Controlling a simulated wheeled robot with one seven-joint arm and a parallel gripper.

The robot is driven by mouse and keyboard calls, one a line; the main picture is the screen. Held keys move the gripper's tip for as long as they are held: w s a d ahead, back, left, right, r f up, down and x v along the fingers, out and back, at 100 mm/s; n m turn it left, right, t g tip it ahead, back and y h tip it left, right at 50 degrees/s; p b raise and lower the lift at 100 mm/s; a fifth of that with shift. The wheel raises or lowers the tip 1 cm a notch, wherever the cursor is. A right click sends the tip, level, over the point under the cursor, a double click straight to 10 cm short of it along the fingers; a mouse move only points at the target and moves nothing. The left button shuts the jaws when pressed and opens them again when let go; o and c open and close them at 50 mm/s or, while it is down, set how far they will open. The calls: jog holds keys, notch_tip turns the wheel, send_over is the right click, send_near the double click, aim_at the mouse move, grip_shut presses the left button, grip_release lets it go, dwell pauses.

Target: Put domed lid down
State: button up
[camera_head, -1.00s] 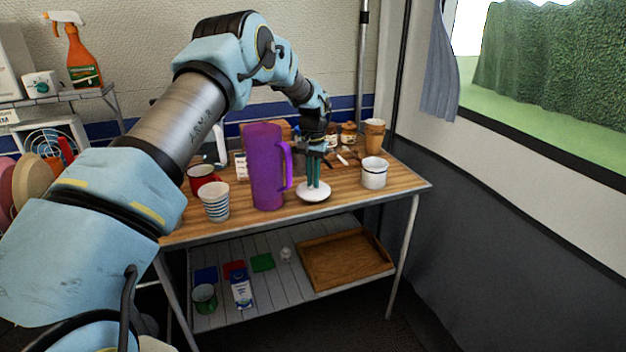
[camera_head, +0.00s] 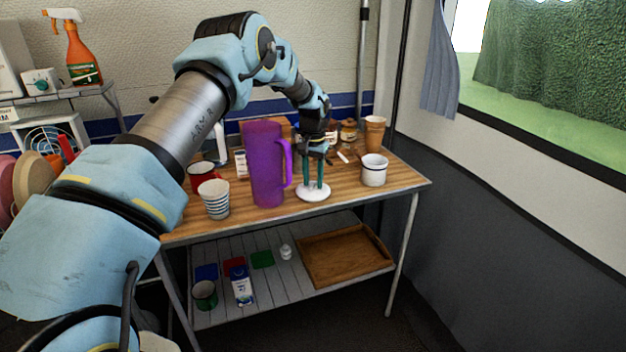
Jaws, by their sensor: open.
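The domed lid (camera_head: 313,194) is a small white disc lying on the wooden table top (camera_head: 345,200), just right of the purple pitcher. My gripper (camera_head: 313,183) points down over it. Its two teal fingers stand apart, with their tips at the lid's middle. The fingers partly hide the lid's centre, so I cannot tell whether they touch it.
A tall purple pitcher (camera_head: 266,165) stands close left of my gripper. A striped cup (camera_head: 214,199) and a red mug (camera_head: 201,176) are further left. A white mug (camera_head: 373,170) stands to the right. The table's front right is clear. A wooden tray (camera_head: 345,256) lies on the shelf below.

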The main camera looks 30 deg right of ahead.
aim_at(313, 185)
notch_tip(313, 185, up, 12)
jog(key=b, duration=0.3)
jog(key=shift+s, duration=0.15)
dwell(0.4)
